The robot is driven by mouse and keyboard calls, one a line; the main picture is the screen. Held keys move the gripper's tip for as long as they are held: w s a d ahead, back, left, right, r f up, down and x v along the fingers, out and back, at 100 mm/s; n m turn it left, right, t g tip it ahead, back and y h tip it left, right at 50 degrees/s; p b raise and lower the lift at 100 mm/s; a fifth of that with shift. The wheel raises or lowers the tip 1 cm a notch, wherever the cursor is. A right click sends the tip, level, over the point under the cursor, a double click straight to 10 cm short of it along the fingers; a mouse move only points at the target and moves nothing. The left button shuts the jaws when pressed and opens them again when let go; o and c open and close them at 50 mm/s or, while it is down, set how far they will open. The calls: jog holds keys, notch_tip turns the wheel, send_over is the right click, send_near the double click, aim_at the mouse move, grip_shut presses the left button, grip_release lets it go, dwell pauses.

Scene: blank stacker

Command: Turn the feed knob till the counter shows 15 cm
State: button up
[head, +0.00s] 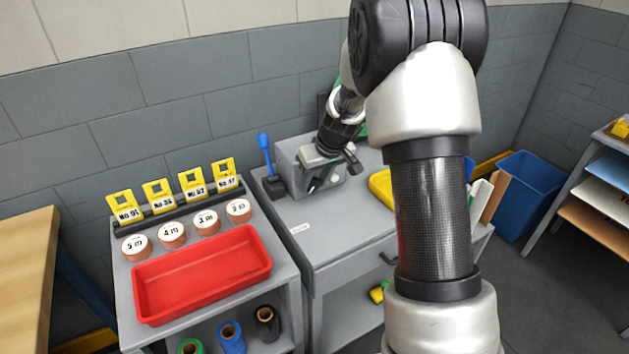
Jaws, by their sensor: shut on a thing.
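The grey machine box (290,156) stands on the grey cabinet against the wall. My gripper (318,183) is at the front of this box, reaching down from the upper right. It is shut at the place of the feed knob, which is hidden behind the fingers and hand. The counter cannot be made out in this view, so no reading shows. My arm covers much of the right part of the cabinet.
A blue-handled lever (265,150) stands left of the box. A red tray (205,275), several copper-coloured rolls and yellow number tags are on the left cart. A yellow tray (381,188) lies right of the box. A blue bin (524,195) stands on the floor at right.

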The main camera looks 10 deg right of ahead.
jog(key=shift+w+d+f+m+g+y+b, duration=0.1)
jog(key=shift+d+f+m+g+y+b, duration=0.15)
jog(key=shift+y+b, duration=0.85)
jog(key=shift+d+m+g+y+b, duration=0.2)
jog(key=shift+y+b, duration=0.1)
jog(key=shift+y, duration=0.3)
jog(key=shift+d+m+g+y+b, duration=0.15)
jog(key=shift+y+b, duration=0.15)
jog(key=shift+y, duration=0.3)
jog(key=y, duration=0.3)
jog(key=shift+w+d+f+m+g, duration=0.1)
jog(key=shift+m+g, duration=0.2)
jog(key=shift+g, duration=0.1)
jog(key=shift+d+f+m+g+y+b, duration=0.15)
jog(key=shift+m+y+b, duration=0.1)
jog(key=shift+y, duration=0.7)
jog(key=shift+f+m+g+y+b, duration=0.15)
jog(key=shift+m+y+b, duration=0.1)
jog(key=shift+y, duration=0.7)
jog(key=o, duration=1)
jog(key=shift+o, duration=0.2)
